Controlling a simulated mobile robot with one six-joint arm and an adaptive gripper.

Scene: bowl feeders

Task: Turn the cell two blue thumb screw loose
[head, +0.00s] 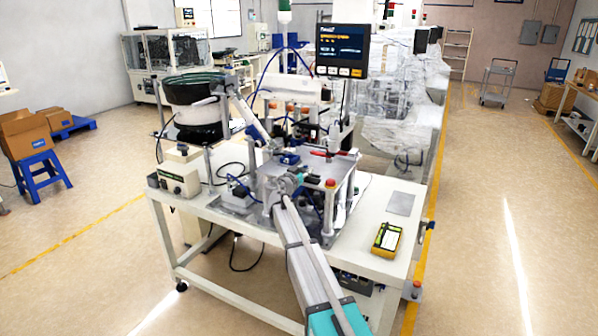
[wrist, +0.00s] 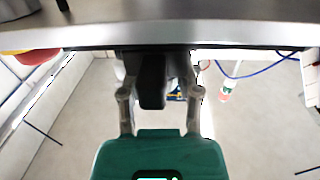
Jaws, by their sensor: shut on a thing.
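My gripper (head: 286,184) is at the near edge of the raised steel plate (head: 284,176) of the work cell on the white table. In the wrist view my gripper (wrist: 157,65) has its two fingers reaching up under the edge of a steel plate (wrist: 230,34). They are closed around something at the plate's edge. The blue thumb screw itself is not clear in either view; the fingers, a dark block (wrist: 152,82) and the plate edge hide the grip.
A bowl feeder (head: 194,88) stands at the back left of the table, and a monitor (head: 341,50) rises behind the cell. A control box (head: 179,179) is at the left, and a yellow handheld device (head: 386,238) lies at the front right. Cables hang nearby. The floor in front is clear.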

